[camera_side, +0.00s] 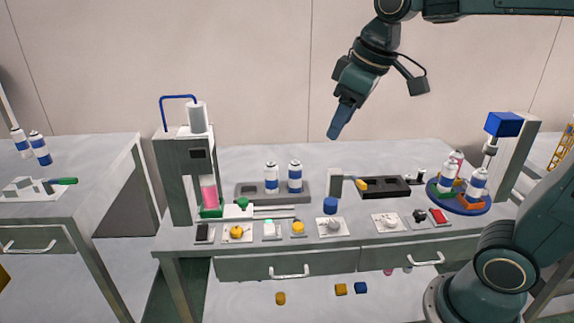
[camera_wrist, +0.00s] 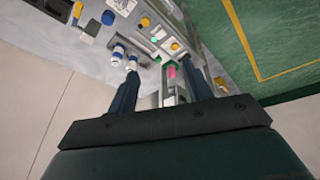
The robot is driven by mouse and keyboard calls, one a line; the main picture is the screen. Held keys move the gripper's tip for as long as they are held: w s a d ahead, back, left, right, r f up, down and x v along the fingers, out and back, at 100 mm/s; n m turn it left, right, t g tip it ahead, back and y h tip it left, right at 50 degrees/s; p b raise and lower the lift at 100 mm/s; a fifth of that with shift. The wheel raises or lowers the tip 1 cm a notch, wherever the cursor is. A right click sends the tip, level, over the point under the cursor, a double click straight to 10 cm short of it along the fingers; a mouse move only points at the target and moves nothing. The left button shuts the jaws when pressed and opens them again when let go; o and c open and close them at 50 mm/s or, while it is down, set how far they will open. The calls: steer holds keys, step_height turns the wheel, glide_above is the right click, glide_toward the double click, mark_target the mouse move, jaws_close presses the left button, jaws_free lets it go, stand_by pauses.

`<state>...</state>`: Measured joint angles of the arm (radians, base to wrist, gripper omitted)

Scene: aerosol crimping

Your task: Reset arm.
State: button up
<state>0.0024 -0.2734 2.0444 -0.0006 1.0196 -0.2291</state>
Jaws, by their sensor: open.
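My gripper (camera_side: 341,120) hangs in the air above the back of the workbench, pointing down and slightly left. In the wrist view its two fingers (camera_wrist: 165,88) stand apart with nothing held between them. Far beyond the fingers, the bench shows tilted, with the pink can in the press between them in the picture. The gripper touches nothing on the bench.
Below stand a press (camera_side: 184,165) with a pink can (camera_side: 209,192), a grey rack (camera_side: 245,192) with two white-blue cans, a black tray (camera_side: 397,187), and a blue round table (camera_side: 440,196) with cans. Small parts line the front edge. The air around my gripper is clear.

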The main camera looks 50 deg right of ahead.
steer(key=s+f+m, duration=0.1)
steer(key=s+f, duration=0.1)
steer(key=s, duration=0.4)
steer(key=s+f+m+t, duration=0.1)
steer(key=s+f, duration=0.2)
steer(key=s, duration=0.4)
steer(key=shift+f+m+t, duration=0.25)
steer(key=shift+m+t, duration=0.05)
